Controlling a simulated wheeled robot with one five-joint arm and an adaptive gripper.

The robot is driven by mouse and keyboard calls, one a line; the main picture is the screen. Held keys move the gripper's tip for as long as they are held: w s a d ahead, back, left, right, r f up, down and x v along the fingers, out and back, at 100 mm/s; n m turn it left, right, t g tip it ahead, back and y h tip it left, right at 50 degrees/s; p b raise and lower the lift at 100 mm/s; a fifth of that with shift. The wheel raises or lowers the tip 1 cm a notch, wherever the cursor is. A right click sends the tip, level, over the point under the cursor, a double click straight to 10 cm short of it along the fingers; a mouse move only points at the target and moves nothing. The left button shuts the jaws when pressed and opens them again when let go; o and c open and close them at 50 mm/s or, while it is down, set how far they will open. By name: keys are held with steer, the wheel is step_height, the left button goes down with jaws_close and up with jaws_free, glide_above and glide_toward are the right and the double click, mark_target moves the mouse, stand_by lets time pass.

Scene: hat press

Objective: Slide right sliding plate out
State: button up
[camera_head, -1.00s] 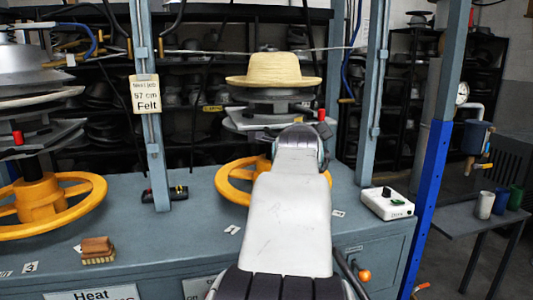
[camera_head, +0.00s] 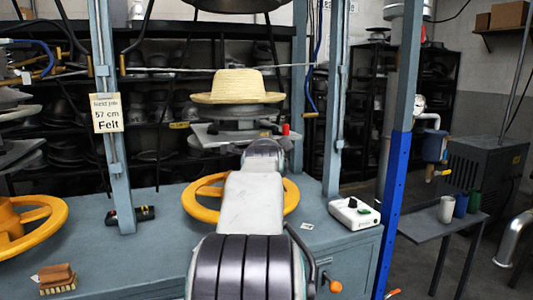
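The right sliding plate (camera_head: 212,136) is a flat grey plate at the right press station, under a straw hat (camera_head: 238,87) on its grey round form. A small red knob (camera_head: 285,129) shows at the plate's right side. My white and dark arm reaches up the middle of the picture toward the plate. My gripper (camera_head: 270,146) is at the arm's far end, just below and left of the red knob in the picture. Its fingers are mostly hidden by the arm, so I cannot tell whether it touches the knob or how open it is.
A yellow handwheel (camera_head: 203,203) stands below the plate, partly behind my arm. A blue-grey post (camera_head: 110,150) stands left and another (camera_head: 335,120) right. A white control box (camera_head: 354,212) sits on the bench's right end. A side table (camera_head: 432,226) holds cups.

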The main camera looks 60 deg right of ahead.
steer(key=shift+o, duration=0.3)
jaws_close()
stand_by(0.3)
